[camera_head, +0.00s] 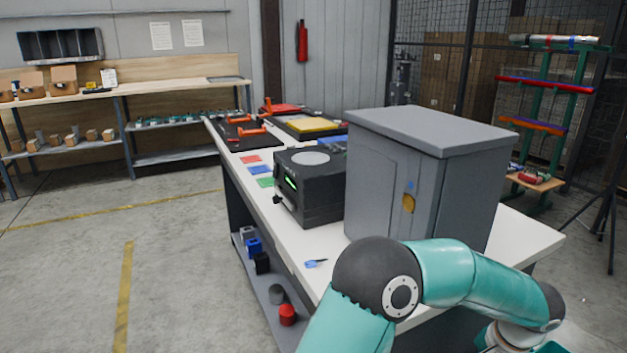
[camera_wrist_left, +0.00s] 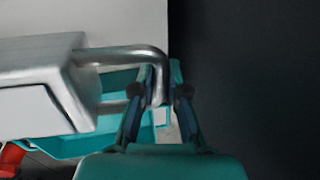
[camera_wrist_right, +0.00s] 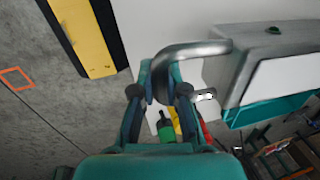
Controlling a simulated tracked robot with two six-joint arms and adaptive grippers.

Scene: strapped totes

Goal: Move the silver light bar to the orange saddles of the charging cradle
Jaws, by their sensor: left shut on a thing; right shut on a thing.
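The silver light bar shows as a boxy grey body (camera_wrist_left: 35,90) with a bent metal handle in the left wrist view, and its other end (camera_wrist_right: 275,65) shows in the right wrist view. My left gripper (camera_wrist_left: 158,95) is shut on the handle at one end. My right gripper (camera_wrist_right: 161,85) is shut on the handle at the other end. The orange saddles (camera_head: 247,131) appear on a black base, seemingly the charging cradle (camera_head: 232,143), at the bench's far end in the head view. Neither gripper nor the held bar shows in the head view.
A grey cabinet (camera_head: 430,185) and a black box (camera_head: 312,200) stand on the white bench (camera_head: 400,255). Coloured cards and a yellow-topped tray (camera_head: 312,124) lie farther along. A green rack (camera_head: 540,115) holds bars at right. The floor left of the bench is clear.

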